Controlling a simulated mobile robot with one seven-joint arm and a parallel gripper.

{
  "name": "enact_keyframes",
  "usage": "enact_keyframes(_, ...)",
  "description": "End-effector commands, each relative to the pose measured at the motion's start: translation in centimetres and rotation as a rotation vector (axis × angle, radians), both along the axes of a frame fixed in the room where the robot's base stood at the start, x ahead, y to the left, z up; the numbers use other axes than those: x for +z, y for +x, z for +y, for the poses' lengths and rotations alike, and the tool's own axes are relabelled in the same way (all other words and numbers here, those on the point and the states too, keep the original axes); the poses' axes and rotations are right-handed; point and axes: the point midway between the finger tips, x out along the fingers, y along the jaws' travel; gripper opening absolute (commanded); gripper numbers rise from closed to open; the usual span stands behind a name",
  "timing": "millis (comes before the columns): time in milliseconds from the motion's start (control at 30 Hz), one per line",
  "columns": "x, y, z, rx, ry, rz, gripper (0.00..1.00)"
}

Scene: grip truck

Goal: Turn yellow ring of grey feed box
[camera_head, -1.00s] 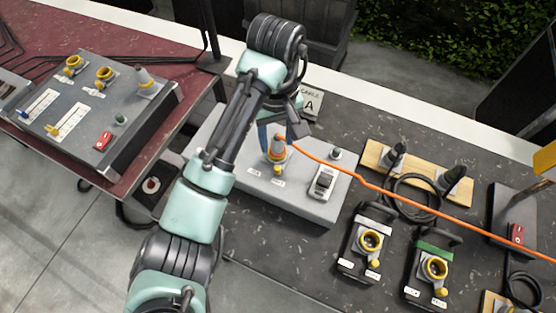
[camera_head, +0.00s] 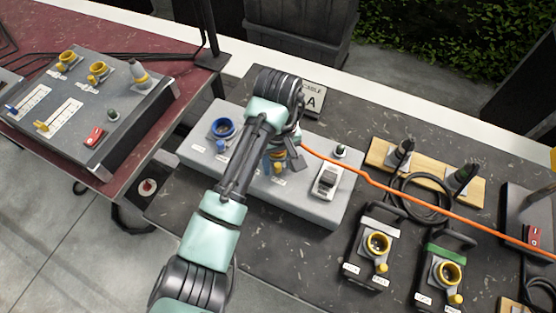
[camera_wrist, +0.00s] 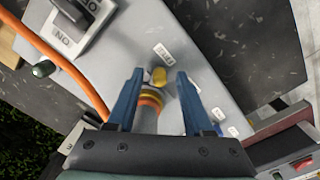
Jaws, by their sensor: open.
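The grey feed box (camera_head: 335,215) sits on the dark table in the middle of the head view. Its yellow ring (camera_head: 277,167) is partly hidden by my gripper. In the wrist view the yellow ring (camera_wrist: 150,95) shows with orange bands and a yellow tab (camera_wrist: 159,76). An orange cable (camera_head: 350,172) runs from the plug there off to the right. My gripper (camera_wrist: 160,73) is open, one blue finger on each side of the ring and plug, with gaps showing. In the head view my gripper (camera_head: 284,160) is over the box. Finger contact is not visible.
The box also carries a blue ring socket (camera_head: 222,128), a rocker switch (camera_head: 327,180) and a dark green knob (camera_head: 340,151). A sloped grey panel (camera_head: 95,110) stands at left. Two small socket boxes (camera_head: 372,250) (camera_head: 440,272) and a coiled black cable (camera_head: 410,195) lie at right.

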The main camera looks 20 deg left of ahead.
Motion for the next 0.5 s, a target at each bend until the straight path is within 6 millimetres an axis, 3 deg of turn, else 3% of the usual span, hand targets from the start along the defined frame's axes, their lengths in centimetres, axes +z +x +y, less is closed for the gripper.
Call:
enact_keyframes(100, -0.01, -0.01, 0.0, 0.0, 0.0, 0.0, 0.51)
enact_keyframes(400, 0.01, -0.01, -0.01, 0.0, -0.001, 0.001, 0.0)
enact_keyframes(500, 0.02, -0.01, -0.01, 0.0, -0.001, 0.001, 0.0)
